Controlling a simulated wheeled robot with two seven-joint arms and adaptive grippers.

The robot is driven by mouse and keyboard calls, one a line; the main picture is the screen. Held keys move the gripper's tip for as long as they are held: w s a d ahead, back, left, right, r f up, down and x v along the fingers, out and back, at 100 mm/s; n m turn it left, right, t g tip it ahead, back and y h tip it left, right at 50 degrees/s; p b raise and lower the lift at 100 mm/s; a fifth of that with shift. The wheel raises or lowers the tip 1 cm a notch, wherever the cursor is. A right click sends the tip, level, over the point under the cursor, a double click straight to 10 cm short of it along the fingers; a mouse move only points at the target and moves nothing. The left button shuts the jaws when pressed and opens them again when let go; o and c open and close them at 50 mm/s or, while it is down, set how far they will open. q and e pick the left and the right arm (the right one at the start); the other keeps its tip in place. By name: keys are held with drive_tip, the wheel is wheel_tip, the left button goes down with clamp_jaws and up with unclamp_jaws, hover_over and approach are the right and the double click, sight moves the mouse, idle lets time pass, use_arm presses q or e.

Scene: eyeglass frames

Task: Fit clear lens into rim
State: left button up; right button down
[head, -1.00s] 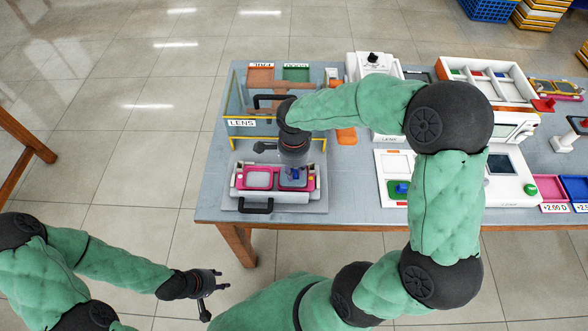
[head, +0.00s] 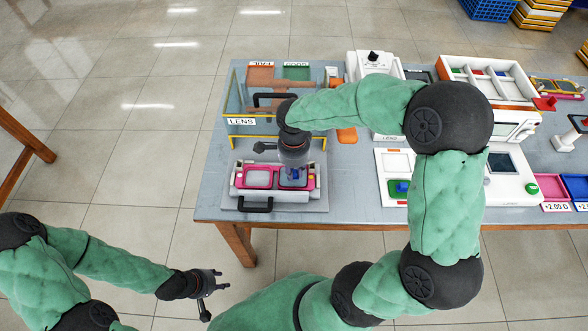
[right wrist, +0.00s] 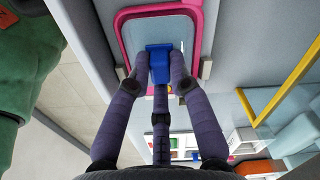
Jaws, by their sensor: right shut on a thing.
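The pink eyeglass frame (head: 238,181) lies in a grey fixture on the table, with its two rims side by side. A pale, clear-looking lens (head: 257,179) shows in the left rim. My right gripper (head: 293,174) points down over the right rim. In the right wrist view, my right gripper (right wrist: 160,75) is shut on a blue block-like holder (right wrist: 159,62) against a greyish lens (right wrist: 180,28) inside the pink rim (right wrist: 121,20). Whether that lens is fully seated I cannot tell. My left gripper (head: 222,280) is open and empty, away from the table at lower left.
A yellow-railed bay labelled LENS (head: 241,121) stands just behind the fixture. A black handle (head: 255,205) is at the fixture's front. White machines (head: 397,165) and a divided white tray (head: 487,78) are to the right.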

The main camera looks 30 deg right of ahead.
drive_tip(key=shift+f, duration=0.25)
idle(0.6)
drive_tip(key=c, duration=1.1)
unclamp_jaws()
drive_tip(key=shift+o, duration=0.2)
wheel_tip(320, 180, up, 12)
